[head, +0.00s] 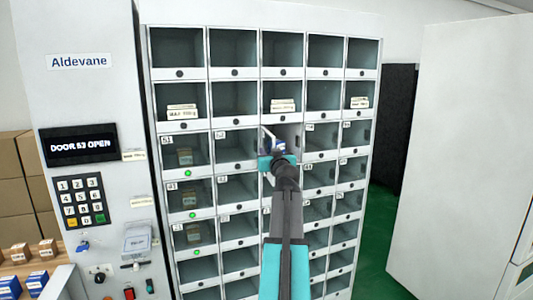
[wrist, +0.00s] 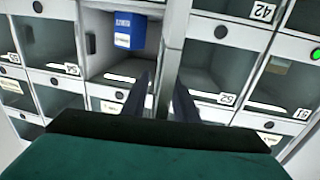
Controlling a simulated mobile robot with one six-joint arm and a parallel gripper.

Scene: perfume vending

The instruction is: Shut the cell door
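The open cell, number 53 going by the display, is in the middle column of the locker wall, its bay (head: 289,135) partly hidden behind my gripper. A blue box (wrist: 130,30) is inside it; its blue also shows in the head view (head: 278,146). The cell door (wrist: 171,60) seems to stand out nearly edge-on at the side toward cell 52, as a pale strip; in the head view it is mostly hidden. My gripper (wrist: 163,98) is open at the cell front, one finger on each side of that strip in the picture. Contact cannot be told.
The display (head: 79,146) reads "DOOR 53 OPEN", above a keypad (head: 79,200). Other cells around look shut; several on the left have green lights. Small boxes (head: 29,252) lie at the lower left. A large white panel (head: 455,150) stands at the right, with green floor before it.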

